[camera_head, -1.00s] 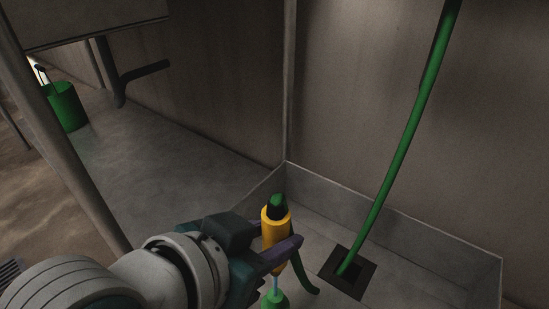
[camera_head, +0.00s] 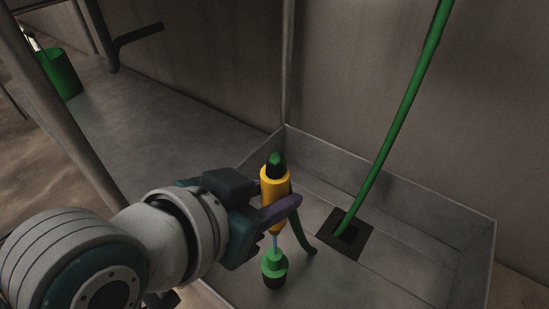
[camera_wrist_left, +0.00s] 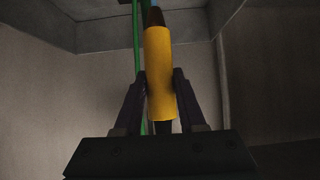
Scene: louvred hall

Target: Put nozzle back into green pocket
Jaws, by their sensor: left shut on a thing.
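The nozzle (camera_head: 273,187) has a yellow body, a dark and green upper end, a thin pale stem and a green head with a dark end below. It stands nearly upright in my left gripper (camera_head: 281,207), which is shut around the yellow body. The left wrist view also shows the yellow body (camera_wrist_left: 159,75) between the two fingers of my left gripper (camera_wrist_left: 160,88). A green open-topped container (camera_head: 58,76), perhaps the green pocket, is at the far upper left, well apart from the nozzle. Its inside is mostly hidden. My right gripper is not in view.
A grey low-walled basin (camera_head: 408,270) lies below and right of the nozzle. A green hose (camera_head: 398,140) runs down into a dark square opening (camera_head: 345,236) in it. A slanting grey post (camera_head: 75,140) stands between my arm and the container. A dark bent bar (camera_head: 135,36) is beyond.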

